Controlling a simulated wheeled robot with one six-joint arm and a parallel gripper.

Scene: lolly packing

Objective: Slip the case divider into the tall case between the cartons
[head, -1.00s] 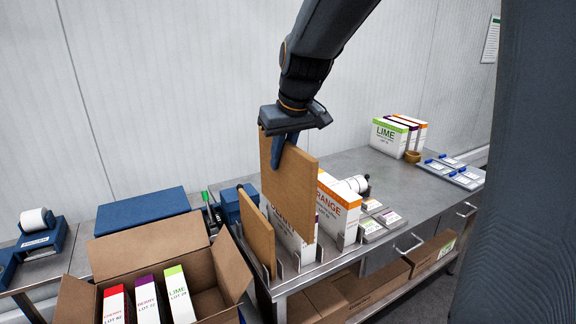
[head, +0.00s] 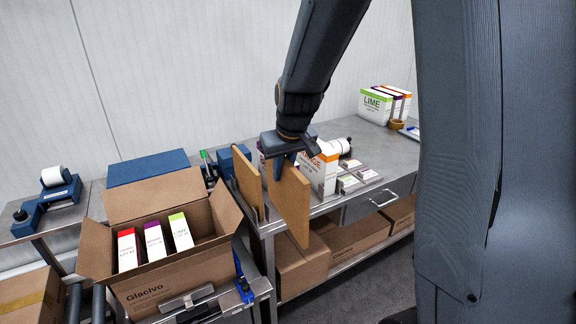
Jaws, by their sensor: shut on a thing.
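My gripper (head: 287,150) is shut on a brown cardboard divider (head: 291,205), holding it upright by its top edge in front of the steel table's front edge. The tall case (head: 180,275) is an open brown carton marked Glacivo at the left, apart from the divider. Inside it stand a red-topped carton (head: 127,250), a purple-topped carton (head: 154,242) and a green-topped carton (head: 181,232). Gaps show between these cartons; the case floor is hidden. A second brown divider (head: 247,180) stands on the table, left of the held one.
An orange-topped carton (head: 320,175) stands on the table right of the held divider. Small labelled boxes (head: 358,178) lie beside it. A tape dispenser (head: 48,195) and a blue box (head: 148,167) are behind the case. The case's flaps (head: 226,210) stand open.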

